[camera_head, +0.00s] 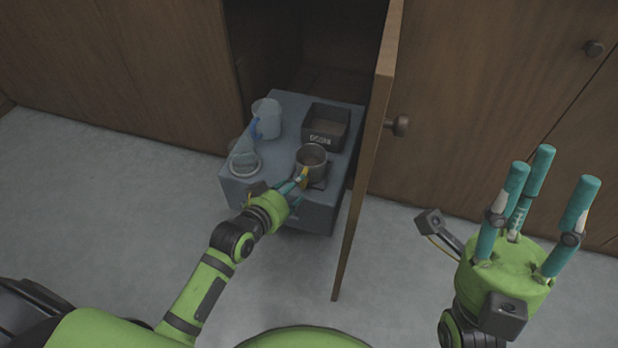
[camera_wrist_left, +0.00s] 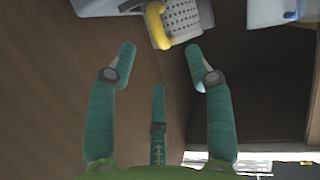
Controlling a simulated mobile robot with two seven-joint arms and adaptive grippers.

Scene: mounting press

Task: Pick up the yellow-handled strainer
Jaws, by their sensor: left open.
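The strainer is a grey metal cup (camera_head: 311,156) with a yellow handle (camera_head: 304,175), on the right front part of a grey pull-out unit. In the left wrist view its perforated side (camera_wrist_left: 185,18) and yellow handle (camera_wrist_left: 157,26) show at the top, partly cut off. My left gripper (camera_head: 296,183) is at the handle's near side in the head view. In the left wrist view its fingers (camera_wrist_left: 161,56) are spread and empty, with the handle just beyond the tips. My right gripper (camera_head: 546,180) is open and empty, fingers up, at the right.
The grey unit (camera_head: 240,192) stands in a cabinet opening. A clear jug with a blue handle (camera_head: 267,112), a clear glass vessel (camera_head: 244,160) and a black labelled box (camera_head: 327,126) stand on it. An open wooden door (camera_head: 366,160) rises close on its right. Floor in front is clear.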

